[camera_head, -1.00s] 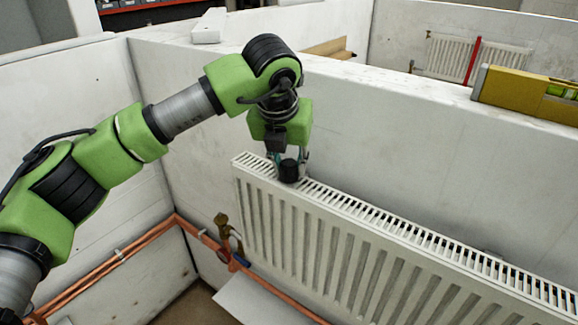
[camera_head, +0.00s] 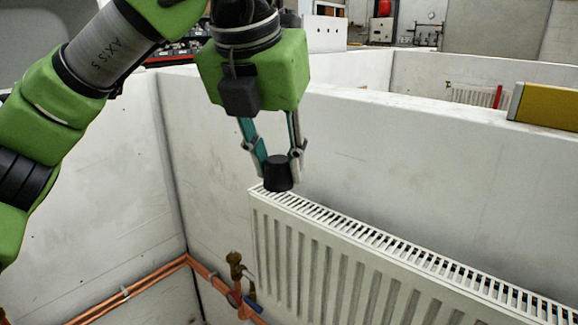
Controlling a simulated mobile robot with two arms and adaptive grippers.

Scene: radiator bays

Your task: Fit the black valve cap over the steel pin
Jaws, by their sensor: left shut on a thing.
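The black valve cap (camera_head: 278,174) is held between the fingertips of my left gripper (camera_head: 278,160). The gripper points down and is shut on the cap. In the picture the cap overlaps the left end of the white radiator's top grille; whether it touches the grille cannot be told. A brass valve (camera_head: 235,266) sits on the copper pipework below and left of the radiator's end. I cannot make out a steel pin on it. My right gripper is not in view.
The white radiator (camera_head: 400,270) runs along the bay wall to the lower right. Copper pipes (camera_head: 150,280) run along the left wall. A yellow spirit level (camera_head: 545,105) lies on the wall top at right. Open space lies left of the radiator.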

